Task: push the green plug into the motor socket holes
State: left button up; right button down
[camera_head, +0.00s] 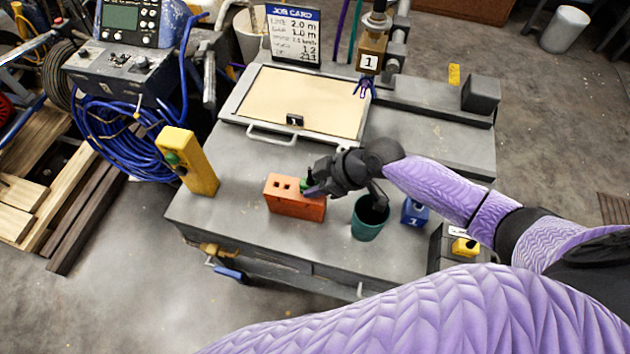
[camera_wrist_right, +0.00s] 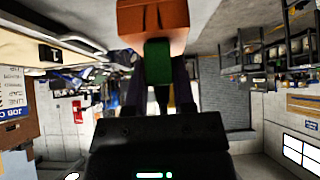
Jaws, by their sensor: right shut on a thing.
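The orange socket block (camera_head: 295,203) stands near the front of the grey bench top, with dark square holes showing on its upper face. My right gripper (camera_head: 312,188) is at the block's right end, shut on the green plug (camera_head: 306,185). In the right wrist view the green plug (camera_wrist_right: 158,62) sits between the two fingers, its far end against or very close to the orange block (camera_wrist_right: 153,22). I cannot tell whether the plug is inside a hole. My left gripper is not in view.
A teal cup (camera_head: 369,219) stands just right of the block, below my right wrist. A blue item (camera_head: 414,211) is beyond it. A yellow box (camera_head: 188,162) stands at the bench's left edge. A tan-topped panel (camera_head: 302,101) and job card (camera_head: 293,35) are behind.

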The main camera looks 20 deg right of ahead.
jog(key=shift+r+p, duration=0.35)
jog(key=shift+r, duration=0.1)
jog(key=shift+r+p, duration=1.3)
jog(key=shift+r, duration=0.15)
jog(key=shift+r+p, duration=0.4)
jog(key=shift+r, duration=0.1)
